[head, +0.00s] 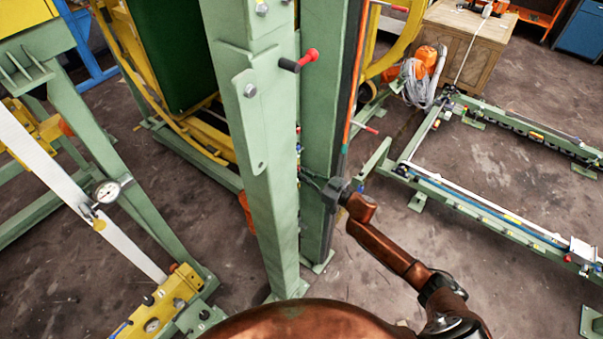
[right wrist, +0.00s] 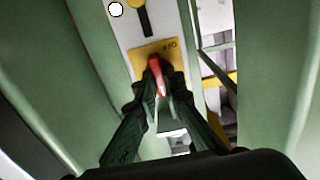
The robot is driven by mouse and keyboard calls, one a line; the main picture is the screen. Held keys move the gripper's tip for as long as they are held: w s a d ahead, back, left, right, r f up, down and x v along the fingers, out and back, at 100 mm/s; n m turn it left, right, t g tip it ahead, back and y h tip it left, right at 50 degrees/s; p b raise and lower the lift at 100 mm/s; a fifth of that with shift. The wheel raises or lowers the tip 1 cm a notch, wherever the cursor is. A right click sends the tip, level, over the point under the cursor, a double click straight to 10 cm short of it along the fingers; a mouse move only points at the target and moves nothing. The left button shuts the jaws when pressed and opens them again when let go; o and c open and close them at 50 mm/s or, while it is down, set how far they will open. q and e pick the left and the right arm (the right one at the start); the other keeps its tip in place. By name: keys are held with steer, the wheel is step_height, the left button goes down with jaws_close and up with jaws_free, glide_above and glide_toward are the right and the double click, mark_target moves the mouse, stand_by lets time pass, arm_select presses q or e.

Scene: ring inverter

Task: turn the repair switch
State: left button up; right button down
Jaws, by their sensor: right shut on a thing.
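The repair switch, a red handle (right wrist: 154,68) on a yellow plate (right wrist: 139,60) with small dark lettering, shows in the right wrist view. The plate sits on a pale panel (right wrist: 121,34) between green posts. My right gripper (right wrist: 160,84) is shut on the red handle, one dark finger on each side. The fingers hide part of the handle, and I cannot tell its exact turn angle. In the head view my right arm reaches in from the lower right, and its gripper (head: 318,184) is between two green posts, partly hidden. My left gripper is not in view.
The near green post (head: 267,190) and the far post (head: 318,120) leave a narrow gap around my right gripper. A red-and-black lever (head: 300,60) sticks out above. A black-and-yellow control (right wrist: 145,18) is above the switch.

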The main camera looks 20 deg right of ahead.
steer(key=shift+n, duration=0.3)
steer(key=n+b, duration=0.2)
steer(key=n, duration=0.3)
steer(key=n+b, duration=0.3)
steer(key=n, duration=0.3)
steer(key=n+b, duration=0.2)
steer(key=n, duration=0.4)
steer(key=shift+s+a+f, duration=0.2)
steer(key=shift+a+f, duration=0.05)
steer(key=shift+f, duration=0.1)
steer(key=shift+n, duration=0.3)
steer(key=c, duration=2)
jaws_free()
steer(key=shift+r, duration=0.1)
steer(key=shift+c, duration=0.2)
steer(key=shift+d, duration=0.1)
steer(key=v, duration=1.1)
steer(key=shift+s+d, duration=0.25)
steer(key=shift+s, duration=0.1)
